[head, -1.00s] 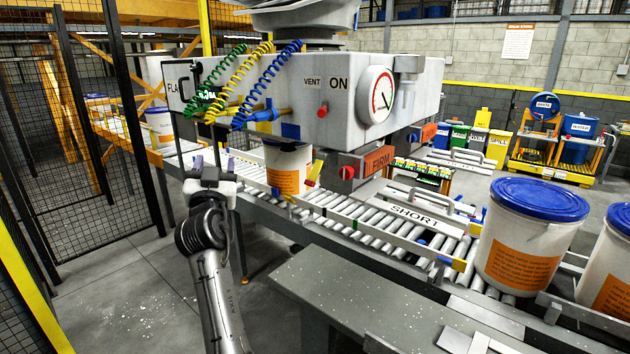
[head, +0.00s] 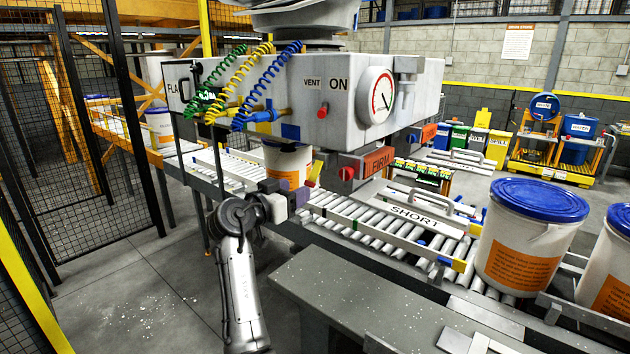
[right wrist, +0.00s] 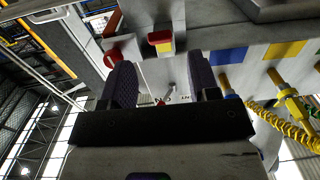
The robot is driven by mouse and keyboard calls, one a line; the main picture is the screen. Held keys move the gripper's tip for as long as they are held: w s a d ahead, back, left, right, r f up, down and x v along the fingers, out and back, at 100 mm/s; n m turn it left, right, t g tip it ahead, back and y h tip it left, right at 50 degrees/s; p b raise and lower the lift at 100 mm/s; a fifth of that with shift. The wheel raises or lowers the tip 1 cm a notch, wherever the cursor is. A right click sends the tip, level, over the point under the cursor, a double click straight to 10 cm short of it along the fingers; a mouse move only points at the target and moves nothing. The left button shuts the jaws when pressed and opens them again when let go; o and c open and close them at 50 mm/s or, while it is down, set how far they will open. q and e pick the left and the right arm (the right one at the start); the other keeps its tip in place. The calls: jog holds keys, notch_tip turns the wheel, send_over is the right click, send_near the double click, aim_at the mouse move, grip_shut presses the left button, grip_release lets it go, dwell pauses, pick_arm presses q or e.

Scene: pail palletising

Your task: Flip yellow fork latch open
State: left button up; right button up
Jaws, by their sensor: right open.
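A small yellow tab with a red part (head: 315,173), which looks like the fork latch, hangs at the lower edge of the white tool head (head: 290,90). In the right wrist view the yellow-and-red tab (right wrist: 161,41) shows beyond and between the two fingers. My right gripper (head: 287,191) has dark purple pads and is just left of and below the tab, apart from it. In the right wrist view my right gripper (right wrist: 165,82) is open with nothing between its pads. My left gripper is out of view.
A red knob (head: 346,173) sits right of the tab, beside the orange FIRM label (head: 377,163). A pail (head: 288,160) stands under the head on the roller conveyor (head: 345,213). Coiled hoses (head: 268,85) hang left. A grey bench (head: 370,300) lies in front.

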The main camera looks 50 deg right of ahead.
aim_at(308, 183)
jog(key=d, duration=0.8)
jog(key=shift+s+d, duration=0.1)
jog(key=shift+d, duration=0.1)
jog(key=c, duration=0.9)
